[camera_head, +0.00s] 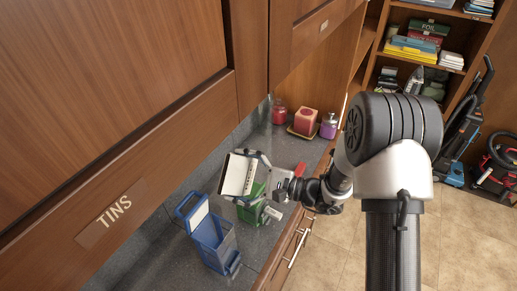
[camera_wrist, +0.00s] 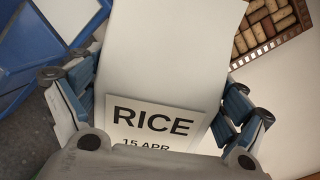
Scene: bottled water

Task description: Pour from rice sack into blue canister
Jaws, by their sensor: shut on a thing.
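The white rice sack (camera_head: 238,174) is held above the dark counter and looks tilted. Its label "RICE, 15 APR" faces me in the wrist view (camera_wrist: 160,50). My gripper (camera_head: 246,176) is shut on the sack, with a finger on each side of it in the wrist view (camera_wrist: 155,92). The blue canister (camera_head: 213,243) stands on the counter, lower left of the sack, its lid swung open. Blue parts of it show at the upper left of the wrist view (camera_wrist: 25,35). The sack's mouth is not clear, and no falling rice shows.
A green container (camera_head: 254,212) stands behind and below my gripper, close to the blue canister. A red jar (camera_head: 279,116), a red candle (camera_head: 305,121) and a purple jar (camera_head: 328,127) stand farther back. The wooden "TINS" cabinet (camera_head: 112,208) borders the counter on the left.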

